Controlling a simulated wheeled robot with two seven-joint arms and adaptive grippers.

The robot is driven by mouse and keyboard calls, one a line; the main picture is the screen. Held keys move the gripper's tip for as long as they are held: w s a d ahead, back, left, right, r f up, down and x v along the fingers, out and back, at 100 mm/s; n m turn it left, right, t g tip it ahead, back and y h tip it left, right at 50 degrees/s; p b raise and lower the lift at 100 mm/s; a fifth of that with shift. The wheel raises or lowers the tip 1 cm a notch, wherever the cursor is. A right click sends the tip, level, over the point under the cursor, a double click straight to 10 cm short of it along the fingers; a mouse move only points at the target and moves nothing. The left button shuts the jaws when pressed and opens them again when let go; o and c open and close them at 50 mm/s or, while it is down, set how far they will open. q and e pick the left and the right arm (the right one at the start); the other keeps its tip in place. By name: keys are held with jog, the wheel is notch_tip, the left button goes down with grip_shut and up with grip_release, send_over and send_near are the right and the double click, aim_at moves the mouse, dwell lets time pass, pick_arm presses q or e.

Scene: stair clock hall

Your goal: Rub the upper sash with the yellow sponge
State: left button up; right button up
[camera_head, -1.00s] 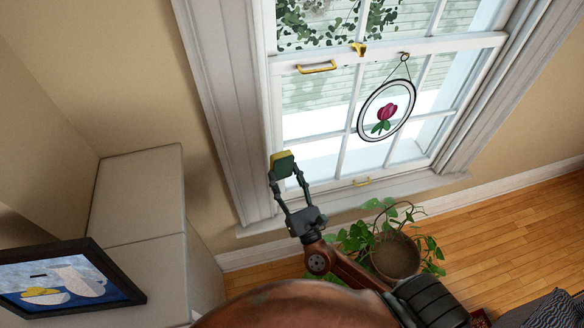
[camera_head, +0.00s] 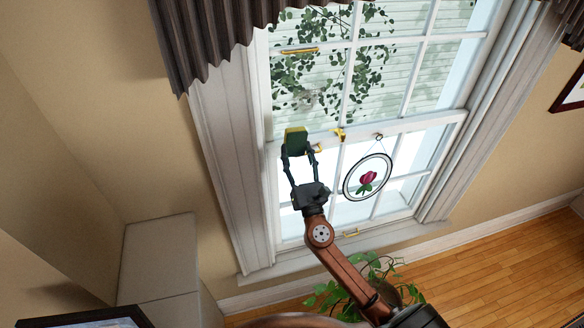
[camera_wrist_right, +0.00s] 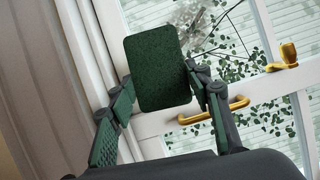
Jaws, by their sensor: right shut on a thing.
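My right gripper (camera_head: 297,152) is shut on the yellow sponge (camera_head: 296,138), which has a dark green side. In the right wrist view, the sponge's green face (camera_wrist_right: 157,72) stands between the fingers. In the head view it overlaps the left end of the rail where the sashes meet, at the lower left of the upper sash (camera_head: 400,85). I cannot tell whether it touches the window. The upper sash has several panes, white bars and a brass handle (camera_head: 300,51). The lower sash is partly behind my arm. My left gripper is not in view.
A brass latch (camera_head: 339,134) and another handle (camera_wrist_right: 215,111) sit close to the sponge. A round flower ornament (camera_head: 367,178) hangs over the lower sash. A dark curtain (camera_head: 205,40) hangs upper left. A potted plant (camera_head: 325,295) stands below, and a pale cabinet (camera_head: 158,260) lower left.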

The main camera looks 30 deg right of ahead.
aim_at(301, 137)
jog(key=r+p, duration=0.1)
jog(key=d+r, duration=0.1)
jog(key=r, duration=0.1)
jog(key=w+r+p, duration=0.1)
jog(key=r, duration=0.1)
jog(key=shift+w+d+r+p, duration=0.1)
jog(key=shift+d+r+p, duration=0.05)
jog(key=shift+d+p, duration=0.2)
jog(key=shift+w+d+r, duration=0.2)
jog(key=shift+r, duration=0.1)
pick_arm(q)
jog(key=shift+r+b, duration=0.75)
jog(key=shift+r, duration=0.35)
pick_arm(e)
jog(key=shift+w+d, duration=0.25)
jog(key=shift+w, duration=0.7)
jog(key=shift+w+d, duration=0.2)
jog(key=shift+w, duration=0.75)
jog(key=shift+w+d, duration=0.25)
jog(key=shift+w, duration=0.7)
pick_arm(q)
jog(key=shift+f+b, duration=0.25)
jog(key=shift+b, duration=0.05)
pick_arm(e)
jog(key=shift+w+d, duration=0.2)
jog(key=shift+w, duration=0.75)
